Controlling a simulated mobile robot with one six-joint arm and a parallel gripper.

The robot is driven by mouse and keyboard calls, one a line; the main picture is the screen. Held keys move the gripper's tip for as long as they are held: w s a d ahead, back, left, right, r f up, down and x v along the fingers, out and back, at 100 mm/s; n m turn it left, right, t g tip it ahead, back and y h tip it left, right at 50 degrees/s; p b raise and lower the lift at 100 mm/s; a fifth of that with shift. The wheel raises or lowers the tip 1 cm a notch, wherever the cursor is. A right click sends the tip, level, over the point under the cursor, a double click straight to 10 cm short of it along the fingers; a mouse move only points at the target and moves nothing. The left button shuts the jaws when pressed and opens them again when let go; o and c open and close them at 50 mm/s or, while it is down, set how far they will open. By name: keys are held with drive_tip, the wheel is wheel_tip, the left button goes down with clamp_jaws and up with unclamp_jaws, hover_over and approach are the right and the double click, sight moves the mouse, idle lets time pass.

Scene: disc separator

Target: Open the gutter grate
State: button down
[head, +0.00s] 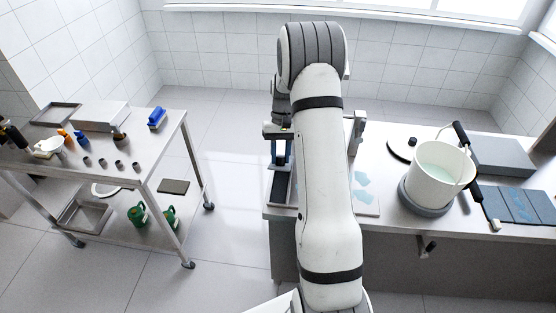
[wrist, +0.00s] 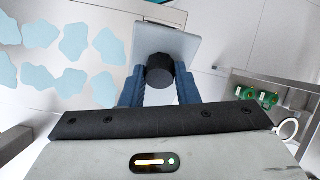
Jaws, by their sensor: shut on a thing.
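My gripper (wrist: 159,84) has its blue fingers on either side of a dark round handle (wrist: 160,68) in the wrist view. The handle joins a flat grey plate (wrist: 182,42) beyond the fingertips. In the head view my gripper (head: 281,155) is at the left end of the counter, partly hidden by my arm. A dark narrow panel (head: 279,189) with a pale border lies just in front of it. I cannot tell for sure which of these parts is the gutter grate.
A white pot (head: 436,180) stands on the counter (head: 388,218) farther right. A steel cart (head: 150,150) with bottles and a blue brush stands left. Floor between is clear.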

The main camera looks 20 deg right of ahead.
drive_tip(key=shift+w+d+r, duration=0.4)
drive_tip(key=shift+w+r, duration=0.1)
drive_tip(key=c, duration=1.3)
unclamp_jaws()
drive_tip(key=shift+d+f, duration=0.1)
drive_tip(key=shift+o, duration=0.9)
drive_tip(key=b+v, duration=0.1)
drive_tip(key=v, duration=0.6)
drive_tip(key=shift+r, duration=0.4)
drive_tip(key=shift+c, duration=0.3)
